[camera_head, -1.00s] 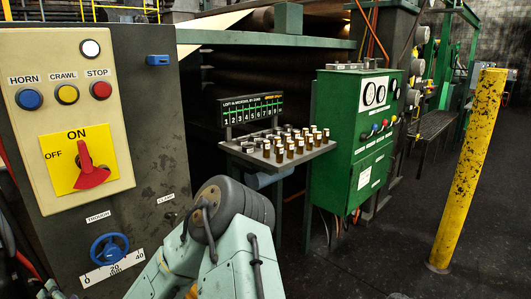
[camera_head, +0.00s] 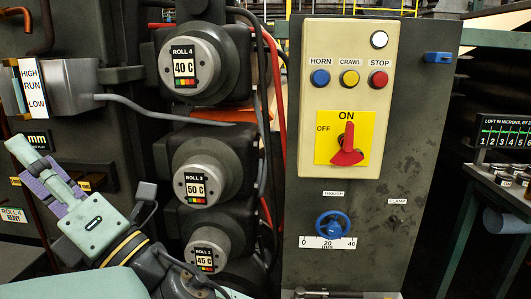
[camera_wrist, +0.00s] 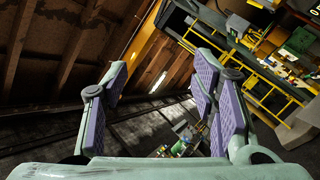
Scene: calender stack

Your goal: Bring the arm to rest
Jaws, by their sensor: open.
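My gripper (camera_head: 38,170) shows at the left of the head view, pale green with purple pads, raised and tilted up to the left. It is in front of the dark machine side, left of the roll ends. In the wrist view my gripper (camera_wrist: 160,95) is open, its two padded fingers wide apart with nothing between them. The wrist view looks past the fingers at a brown beamed surface and, farther off, yellow railings. My forearm fills the lower left of the head view.
A control panel (camera_head: 309,120) with HORN, CRAWL and STOP buttons and a red rotary switch (camera_head: 347,150) pointing to ON stands right of centre. A blue handwheel (camera_head: 333,225) is below. Roll ends (camera_head: 193,185) and a grey lever box (camera_head: 65,87) are near my arm.

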